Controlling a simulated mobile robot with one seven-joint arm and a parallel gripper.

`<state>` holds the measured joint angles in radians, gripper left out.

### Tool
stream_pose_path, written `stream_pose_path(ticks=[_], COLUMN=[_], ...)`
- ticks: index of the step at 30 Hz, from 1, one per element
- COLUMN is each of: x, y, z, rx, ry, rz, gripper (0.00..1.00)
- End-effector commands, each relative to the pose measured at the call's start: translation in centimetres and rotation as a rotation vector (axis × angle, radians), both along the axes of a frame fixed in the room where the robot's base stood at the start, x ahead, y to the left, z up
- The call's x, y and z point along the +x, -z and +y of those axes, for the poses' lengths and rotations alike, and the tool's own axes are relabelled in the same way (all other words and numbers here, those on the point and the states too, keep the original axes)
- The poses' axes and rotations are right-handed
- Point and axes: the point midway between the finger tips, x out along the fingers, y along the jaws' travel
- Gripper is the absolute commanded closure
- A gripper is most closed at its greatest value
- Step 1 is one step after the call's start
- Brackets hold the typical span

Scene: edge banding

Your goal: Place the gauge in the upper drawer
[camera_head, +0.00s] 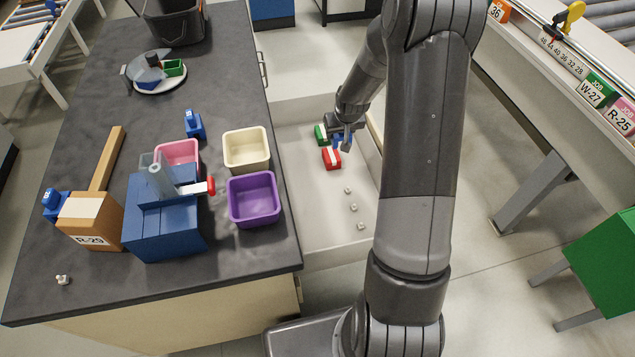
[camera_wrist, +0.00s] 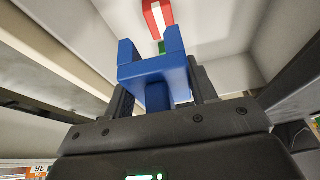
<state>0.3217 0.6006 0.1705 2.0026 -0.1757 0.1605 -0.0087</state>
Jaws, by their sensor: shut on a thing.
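My gripper (camera_head: 342,128) is shut on a blue U-shaped gauge (camera_wrist: 153,72), which stands out between the two fingers in the wrist view with its prongs pointing away from me. In the head view the blue gauge (camera_head: 346,141) is small and partly hidden by the gripper. The upper drawer (camera_head: 318,212) is pulled out from the dark-topped bench, and my gripper is over its far part. A red piece (camera_head: 332,158) and a green piece (camera_head: 320,134) lie in the drawer close to the gripper. I cannot tell whether the gauge touches the drawer floor.
Several small pale pieces (camera_head: 353,208) lie in the drawer's near half. The bench (camera_head: 90,285) holds a purple bin (camera_head: 254,198), a cream bin (camera_head: 246,149), a blue fixture (camera_head: 165,225) and another blue piece (camera_head: 194,125). My arm hides part of the drawer's right side.

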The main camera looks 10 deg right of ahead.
Motion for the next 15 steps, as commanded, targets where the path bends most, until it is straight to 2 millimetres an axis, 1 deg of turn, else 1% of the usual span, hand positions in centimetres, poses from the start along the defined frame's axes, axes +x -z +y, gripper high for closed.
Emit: stream_pose_path(ticks=[1, 2, 3, 5, 6, 8, 9, 12, 15], x=[-2.2, -3.5, -5.3, -7.9, -9.7, -12.3, -13.8, -17.3, -19.7], y=[1.2, 1.8, 2.7, 3.8, 4.4, 5.2, 5.6, 6.3, 6.7], z=[-1.1, -1.6, -2.2, -2.8, -3.1, -3.3, -3.3, -3.1, -2.8], rx=[0.003, 0.004, 0.002, 0.002, 0.003, 0.002, 0.001, 0.002, 0.001], ry=[0.005, 0.003, 0.000, -0.005, -0.010, -0.017, -0.018, -0.022, -0.023], rz=[0.007, 0.008, 0.007, 0.007, 0.007, 0.006, 0.006, 0.006, 0.004], gripper=[0.74, 0.74, 0.74, 0.74, 0.74, 0.74, 0.74, 0.74, 0.74])
